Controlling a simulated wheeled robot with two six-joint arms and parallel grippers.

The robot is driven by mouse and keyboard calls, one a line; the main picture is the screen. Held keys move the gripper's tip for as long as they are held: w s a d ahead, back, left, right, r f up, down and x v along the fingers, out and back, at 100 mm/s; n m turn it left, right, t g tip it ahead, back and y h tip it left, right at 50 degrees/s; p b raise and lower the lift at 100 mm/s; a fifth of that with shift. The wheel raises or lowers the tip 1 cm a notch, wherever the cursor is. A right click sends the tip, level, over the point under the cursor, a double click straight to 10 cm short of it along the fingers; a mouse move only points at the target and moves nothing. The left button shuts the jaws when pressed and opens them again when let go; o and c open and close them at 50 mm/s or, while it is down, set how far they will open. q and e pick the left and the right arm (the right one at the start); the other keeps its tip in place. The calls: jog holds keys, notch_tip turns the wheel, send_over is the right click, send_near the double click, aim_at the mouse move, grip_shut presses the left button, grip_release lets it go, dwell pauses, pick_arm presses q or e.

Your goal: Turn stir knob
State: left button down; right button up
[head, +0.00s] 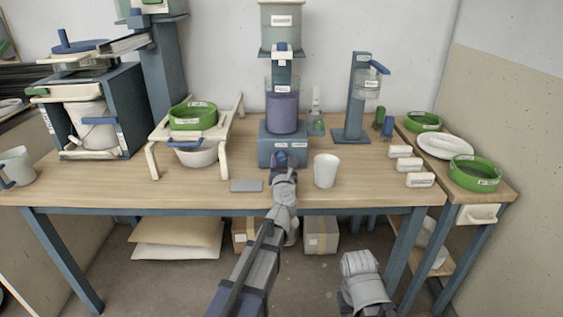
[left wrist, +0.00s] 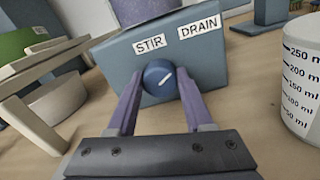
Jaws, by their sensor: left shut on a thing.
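The stir knob (left wrist: 160,77) is a round blue knob with a white mark, on the front of a blue-grey base (left wrist: 205,60) below the STIR label (left wrist: 150,44). The mark is tilted toward the upper right. In the head view the base (head: 265,148) carries a clear vessel (head: 282,112) of purple liquid. My left gripper (head: 282,166) is at the base's front; in the left wrist view its purple fingers (left wrist: 160,84) are shut on the knob, one on each side. My right gripper (head: 362,264) hangs low in front of the table, and its jaws are not clear.
A white cup (head: 326,170) stands just right of the left gripper, and a flat grey block (head: 246,185) lies to its left. A cream stand (head: 153,158) is further left. White labelled blocks (head: 420,180) lie to the right. The table's front middle-right is clear.

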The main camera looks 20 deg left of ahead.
pick_arm(q)
jog(key=m, duration=0.4)
jog(key=shift+m, duration=0.3)
jog(key=m, duration=0.4)
jog(key=shift+f+m, duration=0.1)
jog(key=shift+m, duration=0.3)
jog(key=m, duration=0.4)
jog(key=shift+b, duration=0.35)
jog(key=shift+m, duration=2.1)
jog(key=shift+d+f, duration=0.1)
jog(key=shift+c, duration=1.5)
grip_release()
jog(key=shift+v, duration=3.9)
